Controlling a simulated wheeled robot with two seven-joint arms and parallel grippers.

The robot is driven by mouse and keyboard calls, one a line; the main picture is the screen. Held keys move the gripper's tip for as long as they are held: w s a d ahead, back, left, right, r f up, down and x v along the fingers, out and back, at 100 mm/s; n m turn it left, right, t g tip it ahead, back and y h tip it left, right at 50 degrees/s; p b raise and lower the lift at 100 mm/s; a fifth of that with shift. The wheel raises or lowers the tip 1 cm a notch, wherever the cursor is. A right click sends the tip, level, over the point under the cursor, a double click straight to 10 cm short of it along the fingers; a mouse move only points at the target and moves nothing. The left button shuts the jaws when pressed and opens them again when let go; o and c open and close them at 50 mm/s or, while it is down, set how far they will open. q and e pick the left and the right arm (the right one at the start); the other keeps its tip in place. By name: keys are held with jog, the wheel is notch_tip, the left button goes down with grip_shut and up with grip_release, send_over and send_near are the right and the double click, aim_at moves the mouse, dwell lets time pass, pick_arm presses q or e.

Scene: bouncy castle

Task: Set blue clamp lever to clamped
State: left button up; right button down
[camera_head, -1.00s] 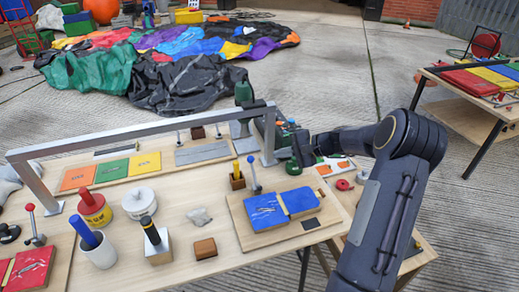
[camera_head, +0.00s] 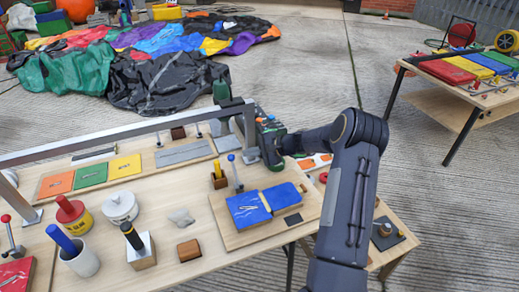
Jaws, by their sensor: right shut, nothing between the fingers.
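The blue clamp lever (camera_head: 235,173) has a blue ball tip and a thin shaft. It stands nearly upright at the back left of a wooden board (camera_head: 230,239). Two blue fabric pieces (camera_head: 262,203) lie on that board in front of the lever. My right gripper (camera_head: 270,152) is shut and empty, behind and to the right of the lever and apart from it. Its fingertips are dark and hard to separate from the dark things behind them. My left gripper is not in view.
A metal rail (camera_head: 120,138) spans the back of the table. A small wooden holder (camera_head: 218,181) stands close left of the lever. Several cups and pots stand left, including a white cup (camera_head: 83,262). A small brown block (camera_head: 189,250) sits in front.

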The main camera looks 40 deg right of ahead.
jog(key=x, duration=0.4)
jog(key=s+a+r, duration=0.1)
jog(key=s+a+r+p, duration=0.1)
jog(key=shift+s+a+r+p, duration=0.15)
jog(key=shift+s+p, duration=0.15)
jog(key=s+a+r+n+t+y+b, duration=0.1)
jog(key=s+n+t+b, duration=0.4)
jog(key=b, duration=2.9)
notch_tip(320, 180, up, 2)
jog(key=shift+s+a+t+y, duration=0.25)
jog(key=shift+s+t+y, duration=0.25)
jog(key=shift+s+t, duration=0.15)
